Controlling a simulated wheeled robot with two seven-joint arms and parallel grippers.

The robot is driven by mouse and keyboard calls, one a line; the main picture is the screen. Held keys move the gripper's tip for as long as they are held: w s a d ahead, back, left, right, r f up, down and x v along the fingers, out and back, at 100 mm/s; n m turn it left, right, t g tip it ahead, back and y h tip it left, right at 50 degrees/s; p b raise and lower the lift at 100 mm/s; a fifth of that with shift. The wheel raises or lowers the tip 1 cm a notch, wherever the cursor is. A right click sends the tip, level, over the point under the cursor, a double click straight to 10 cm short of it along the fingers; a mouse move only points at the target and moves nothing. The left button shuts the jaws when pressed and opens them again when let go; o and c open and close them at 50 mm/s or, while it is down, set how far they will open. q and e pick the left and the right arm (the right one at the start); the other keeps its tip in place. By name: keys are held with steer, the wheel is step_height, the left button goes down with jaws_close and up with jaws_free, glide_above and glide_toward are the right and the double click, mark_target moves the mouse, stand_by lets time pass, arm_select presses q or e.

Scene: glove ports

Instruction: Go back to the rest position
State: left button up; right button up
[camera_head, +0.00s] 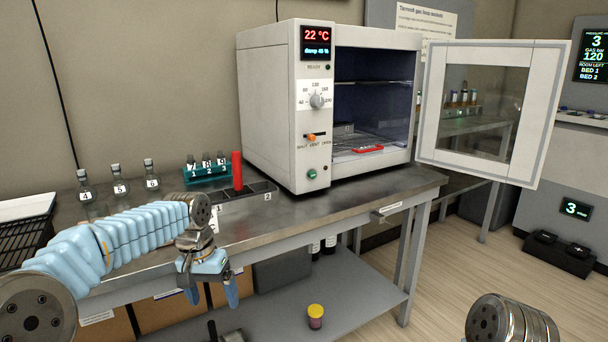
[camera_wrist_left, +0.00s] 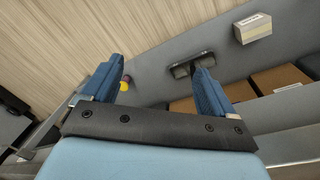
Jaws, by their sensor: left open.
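My left gripper (camera_head: 211,291) hangs in front of the bench's front edge, fingers pointing down, above the level of the lower shelf. Its two blue fingers are apart with nothing between them. In the left wrist view the open gripper (camera_wrist_left: 160,74) shows the lower shelf and floor beyond its fingers. My right arm shows only as a round metal joint at the lower right of the head view; its gripper is out of the frame.
The metal bench (camera_head: 340,205) bears a white oven (camera_head: 265,110) with its door (camera_head: 545,110) swung open to the right. Flasks (camera_head: 120,187), a teal rack (camera_head: 207,178) and a red cylinder (camera_head: 237,170) stand left of it. A yellow-capped jar (camera_head: 316,318) stands on the lower shelf.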

arm_select(q)
steer(key=s+d+f+h, duration=0.1)
steer(key=s+d+f, duration=0.2)
steer(key=f, duration=0.6)
steer(key=s+d+f+h, duration=0.1)
steer(key=s+d+f, duration=0.1)
steer(key=f, duration=0.8)
steer(key=s+d+f+h, duration=0.1)
steer(key=s+d+f, duration=0.2)
steer(key=f, duration=0.6)
steer(key=s+f+n, duration=0.1)
steer(key=s+f, duration=0.4)
steer(key=s, duration=0.3)
steer(key=s+d+f+n, duration=0.1)
steer(key=s+f+n, duration=0.1)
steer(key=s+f, duration=0.3)
steer(key=s, duration=0.4)
steer(key=shift+w, duration=0.1)
